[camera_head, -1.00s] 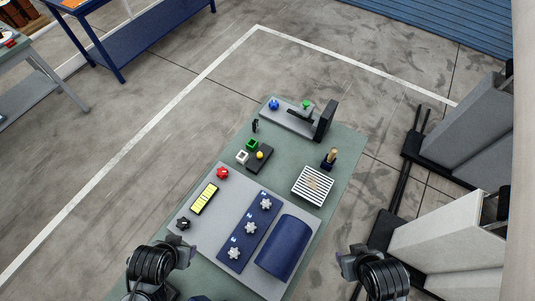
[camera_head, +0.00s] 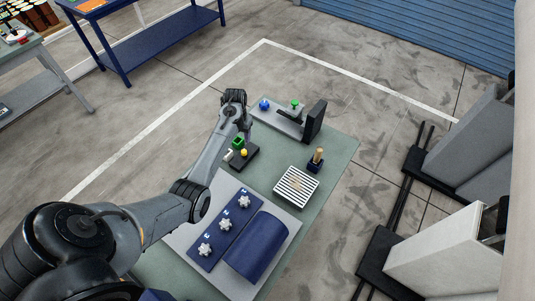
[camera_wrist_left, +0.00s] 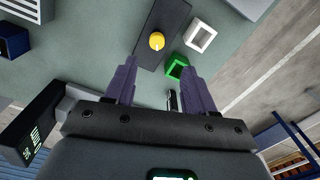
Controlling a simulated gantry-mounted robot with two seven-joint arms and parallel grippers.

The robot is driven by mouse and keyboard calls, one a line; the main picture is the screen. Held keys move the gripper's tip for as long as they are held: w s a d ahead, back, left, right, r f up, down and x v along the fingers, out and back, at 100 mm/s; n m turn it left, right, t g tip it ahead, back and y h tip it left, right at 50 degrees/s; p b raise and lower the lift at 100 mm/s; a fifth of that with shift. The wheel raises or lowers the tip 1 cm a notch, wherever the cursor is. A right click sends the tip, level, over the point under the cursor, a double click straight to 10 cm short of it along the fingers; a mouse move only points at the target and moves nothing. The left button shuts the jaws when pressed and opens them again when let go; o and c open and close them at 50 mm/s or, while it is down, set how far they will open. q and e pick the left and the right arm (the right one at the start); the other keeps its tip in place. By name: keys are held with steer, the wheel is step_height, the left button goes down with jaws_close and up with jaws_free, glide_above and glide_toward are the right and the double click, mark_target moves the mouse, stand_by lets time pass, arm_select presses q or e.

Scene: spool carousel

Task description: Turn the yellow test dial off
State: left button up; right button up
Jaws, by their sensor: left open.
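The yellow test dial (camera_head: 243,153) is a small round knob on a dark flat box (camera_head: 246,161) on the green-grey bench. In the left wrist view the dial (camera_wrist_left: 156,41) shows beyond the fingertips, with a pale mark on its face; its setting is hard to read. My left gripper (camera_wrist_left: 158,66) is open and empty, fingers apart, with bench between them. My right gripper is out of view.
A green square piece (camera_wrist_left: 177,67) lies close by the right fingertip, with a white square ring (camera_wrist_left: 200,36) beside it. A grey stand with a black upright block (camera_head: 314,120) is at the back. A striped rack (camera_head: 296,186) and a blue holder (camera_head: 315,166) stand to the right.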

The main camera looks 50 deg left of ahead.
mark_target(244, 151)
arm_select(q)
steer(key=f, duration=1)
steer(key=shift+w+d+f, duration=0.1)
steer(key=shift+w+f, duration=0.15)
steer(key=shift+f, duration=0.1)
steer(key=shift+c, duration=0.3)
jaws_close()
